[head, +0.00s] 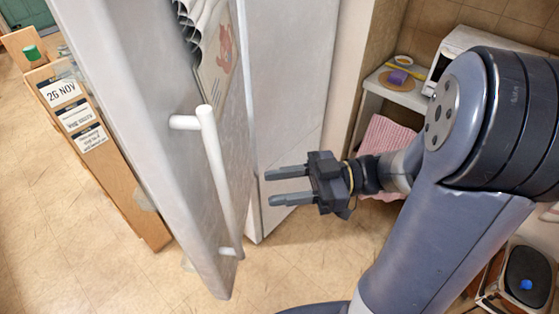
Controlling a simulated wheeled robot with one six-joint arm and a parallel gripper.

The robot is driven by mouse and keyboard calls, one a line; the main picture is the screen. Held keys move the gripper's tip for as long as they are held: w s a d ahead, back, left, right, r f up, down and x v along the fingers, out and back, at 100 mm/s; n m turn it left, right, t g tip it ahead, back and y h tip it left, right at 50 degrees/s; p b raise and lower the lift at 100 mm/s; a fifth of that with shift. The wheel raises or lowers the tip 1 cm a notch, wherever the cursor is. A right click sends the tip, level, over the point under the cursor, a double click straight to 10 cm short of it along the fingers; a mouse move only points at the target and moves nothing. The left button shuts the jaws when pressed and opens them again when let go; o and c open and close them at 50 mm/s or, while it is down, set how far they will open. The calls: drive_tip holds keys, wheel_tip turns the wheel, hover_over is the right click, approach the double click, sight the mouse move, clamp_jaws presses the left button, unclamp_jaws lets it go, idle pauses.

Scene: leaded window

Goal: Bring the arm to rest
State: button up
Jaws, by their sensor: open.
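My gripper (287,185) is in the middle of the head view, its two dark grey fingers pointing left and held apart with nothing between them. My arm (425,200) reaches in from the right and bends toward the fridge. The fingers are in front of the fridge, to the right of the white bar handle (217,170) on the fridge door. They look apart from the handle. The fridge door (165,130) stands at an angle, and another white panel (285,80) shows behind it.
A wooden unit (105,165) with a calendar sign (60,92) and a green-capped item (32,53) stands left. At right, a white shelf (370,84) bears a purple item (397,77) on a plate, with a pink striped cloth (385,138) below. Tiled floor (90,260) is clear at lower left.

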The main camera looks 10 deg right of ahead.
sight(222, 194)
drive_tip(key=shift+a, duration=0.1)
drive_tip(key=shift+s+a+p, duration=0.15)
drive_tip(key=shift+a+p, duration=0.4)
drive_tip(key=shift+a, duration=2.1)
drive_tip(key=shift+s+a+p, duration=0.1)
drive_tip(key=shift+a+p, duration=0.4)
drive_tip(key=shift+a, duration=2.15)
